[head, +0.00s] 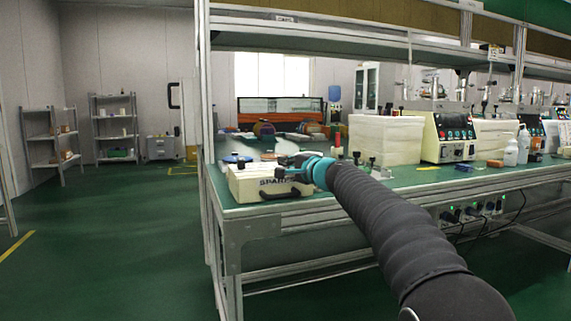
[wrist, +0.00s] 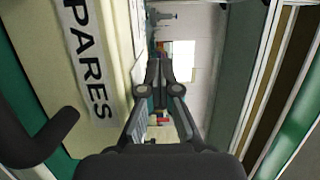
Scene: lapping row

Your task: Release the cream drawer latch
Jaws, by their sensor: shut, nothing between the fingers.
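A cream drawer box (head: 245,187) with a "SPARES" label sits at the left end of the green bench. A black handle (head: 288,193) is on its front. In the wrist view the cream front (wrist: 30,35), the label (wrist: 88,55) and the black handle (wrist: 38,140) fill the left side, turned sideways. My gripper (head: 284,160) is at the top of the drawer box, and its fingers (wrist: 157,68) are shut and empty. They point past the label, apart from the handle. I cannot make out the latch clearly; my gripper covers part of the drawer's top edge.
A white box (head: 385,140) and a cream machine (head: 447,138) stand to the right on the bench (head: 420,178). A blue round item (head: 236,158) lies behind the drawer box. A shelf (head: 310,32) runs above. The green floor at left is clear.

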